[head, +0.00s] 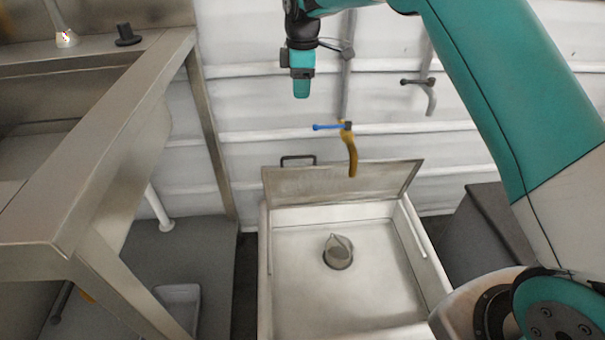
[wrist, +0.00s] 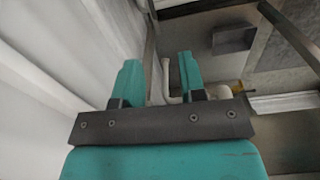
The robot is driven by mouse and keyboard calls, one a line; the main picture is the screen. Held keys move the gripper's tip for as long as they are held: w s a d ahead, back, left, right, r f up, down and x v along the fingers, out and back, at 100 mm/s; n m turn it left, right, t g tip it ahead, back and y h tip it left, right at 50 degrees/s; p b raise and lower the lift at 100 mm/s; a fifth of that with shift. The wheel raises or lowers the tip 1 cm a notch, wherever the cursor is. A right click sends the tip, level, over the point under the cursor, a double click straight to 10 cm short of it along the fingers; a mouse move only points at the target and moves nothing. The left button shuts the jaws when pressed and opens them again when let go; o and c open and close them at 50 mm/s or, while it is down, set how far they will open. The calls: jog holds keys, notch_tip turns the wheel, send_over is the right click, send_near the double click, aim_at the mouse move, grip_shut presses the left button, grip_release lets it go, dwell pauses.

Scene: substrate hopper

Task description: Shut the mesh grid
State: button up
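The mesh grid (head: 340,184) is a flat metal panel standing raised, leaning back, at the rear edge of a white square basin (head: 300,285). A dark handle (head: 298,158) sticks up from its top edge on the left. The basin is open, with a small mesh strainer (head: 339,256) over its drain. My gripper (head: 301,92) hangs pointing down, above and behind the panel's top edge and apart from it. In the wrist view, the two teal fingers (wrist: 160,78) are spread with nothing between them.
A blue-handled tap (head: 332,127) with a yellow hose (head: 352,158) hangs just above the panel. A steel table (head: 110,130) stands on the left. A dark box (head: 480,225) is right of the basin. A second tap (head: 418,82) is on the white wall.

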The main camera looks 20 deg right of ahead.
jog(key=b, duration=0.1)
send_near(302, 156)
jog(key=shift+n, duration=0.4)
jog(key=f+b, duration=0.2)
jog(key=f, duration=0.2)
jog(key=f+b, duration=0.2)
jog(key=f, duration=0.2)
jog(key=shift+w+f+b, duration=0.2)
jog(key=shift+f+b, duration=0.1)
jog(key=shift+b, duration=0.1)
grip_shut()
